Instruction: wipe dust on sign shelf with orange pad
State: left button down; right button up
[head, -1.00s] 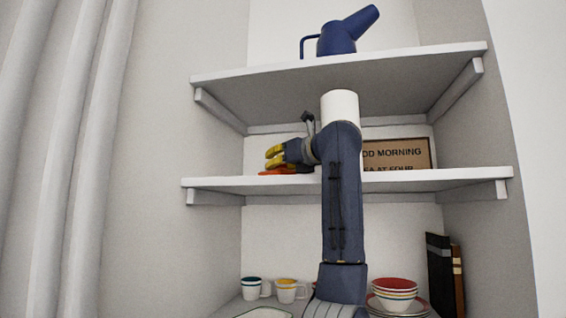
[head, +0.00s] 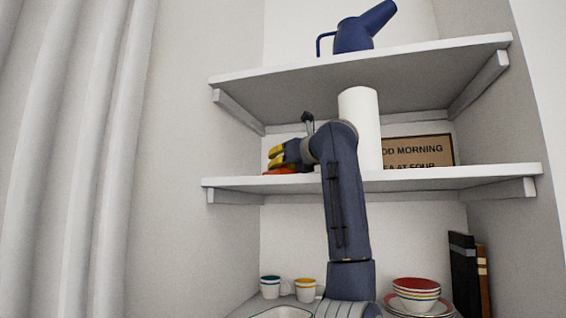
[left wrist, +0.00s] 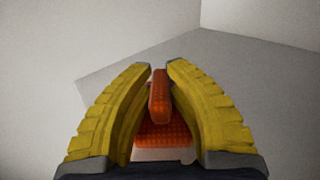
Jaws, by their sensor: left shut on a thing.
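The sign shelf (head: 440,179) is the middle white shelf in the head view. The brown sign (head: 418,152) leans at its back right, partly hidden by a white cylinder. My left gripper (head: 277,157) is over the shelf's left part. It is shut on the orange pad (head: 279,171), which is at the shelf's surface. In the left wrist view the pad's raised grip (left wrist: 159,97) is between the yellow fingers, with its flat base below. I cannot make out dust on the shelf. My right gripper is not in view.
The white cylinder (head: 362,125) stands on the sign shelf behind my left arm. A blue watering can (head: 354,32) is on the shelf above. Cups (head: 270,286), stacked bowls (head: 416,290) and dark books (head: 463,268) are below.

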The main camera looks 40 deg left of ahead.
pick_arm(q)
jog(key=shift+s+a+r, duration=0.1)
jog(key=shift+s+a, duration=0.4)
jog(key=shift+a, duration=0.55)
jog(key=shift+s+a, duration=0.55)
jog(key=shift+a, duration=0.55)
jog(key=shift+s+a+r, duration=0.1)
jog(key=shift+s+a, duration=0.4)
jog(key=shift+a, duration=0.55)
jog(key=shift+w+a+f, duration=0.2)
jog(key=shift+w+a, duration=0.15)
jog(key=shift+w, duration=0.35)
jog(key=shift+w+d+f, duration=0.1)
jog(key=shift+w+d, duration=0.4)
jog(key=shift+d, duration=0.4)
jog(key=shift+w+d+f, duration=0.1)
jog(key=shift+w+d, duration=0.45)
jog(key=shift+d, duration=0.3)
jog(key=shift+w+d+f, duration=0.1)
jog(key=shift+w+d, duration=0.4)
jog(key=shift+d, duration=0.4)
jog(key=shift+w+d, duration=0.3)
jog(key=shift+d, duration=0.35)
jog(key=shift+d, duration=0.1)
